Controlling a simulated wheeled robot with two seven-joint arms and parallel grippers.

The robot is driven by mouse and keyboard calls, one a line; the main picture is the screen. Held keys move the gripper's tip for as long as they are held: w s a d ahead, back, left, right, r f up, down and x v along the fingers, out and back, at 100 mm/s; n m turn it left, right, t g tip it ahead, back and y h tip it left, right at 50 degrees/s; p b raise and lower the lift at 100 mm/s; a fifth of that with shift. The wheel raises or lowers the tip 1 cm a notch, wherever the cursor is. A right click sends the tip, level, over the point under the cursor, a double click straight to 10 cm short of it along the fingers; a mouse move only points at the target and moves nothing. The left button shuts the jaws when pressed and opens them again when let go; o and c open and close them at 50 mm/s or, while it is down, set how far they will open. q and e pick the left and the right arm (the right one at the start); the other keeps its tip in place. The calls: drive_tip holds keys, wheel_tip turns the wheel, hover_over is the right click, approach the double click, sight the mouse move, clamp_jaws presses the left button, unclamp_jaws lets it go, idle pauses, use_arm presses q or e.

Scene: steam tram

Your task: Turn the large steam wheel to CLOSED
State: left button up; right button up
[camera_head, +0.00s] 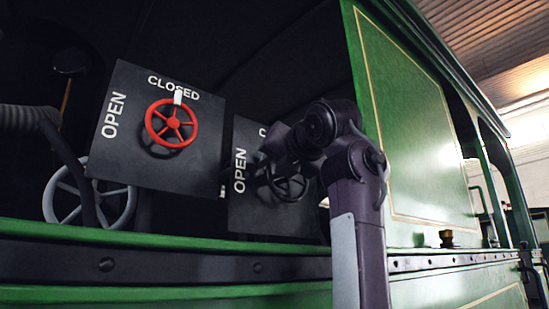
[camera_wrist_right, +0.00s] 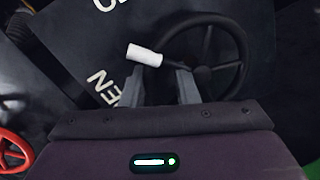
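A black wheel (camera_head: 287,184) is on the right dark panel (camera_head: 262,217), partly hidden by my right arm. It also shows in the right wrist view (camera_wrist_right: 238,62), with a white-tipped handle (camera_wrist_right: 145,54). That handle points between the OPEN lettering and a partly seen label. My right gripper (camera_wrist_right: 163,82) is open, its fingers in front of the handle and close to it; I cannot tell whether they touch. In the head view, the right gripper (camera_head: 266,160) covers part of the wheel. My left gripper is not in view.
A red wheel (camera_head: 171,142) is on the left panel (camera_head: 130,165), its white tip at CLOSED. A grey spoked wheel (camera_head: 123,205) is behind that panel. A green ledge (camera_head: 150,237) runs below. A green cab wall (camera_head: 425,130) stands right of my right arm.

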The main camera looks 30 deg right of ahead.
drive_tip(key=shift+w+a+f, duration=0.15)
drive_tip(key=shift+w+a, duration=0.05)
drive_tip(key=shift+w, duration=0.5)
drive_tip(key=shift+s+a, duration=0.15)
drive_tip(key=shift+a, duration=0.05)
drive_tip(key=shift+c, duration=0.5)
drive_tip(key=shift+s+a+r, duration=0.1)
drive_tip(key=shift+s+r, duration=0.1)
drive_tip(key=shift+s, duration=0.1)
drive_tip(key=shift+c, duration=1.2)
drive_tip(key=shift+s, duration=0.15)
clamp_jaws()
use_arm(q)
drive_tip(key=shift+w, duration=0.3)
use_arm(e)
drive_tip(key=shift+r, duration=0.1)
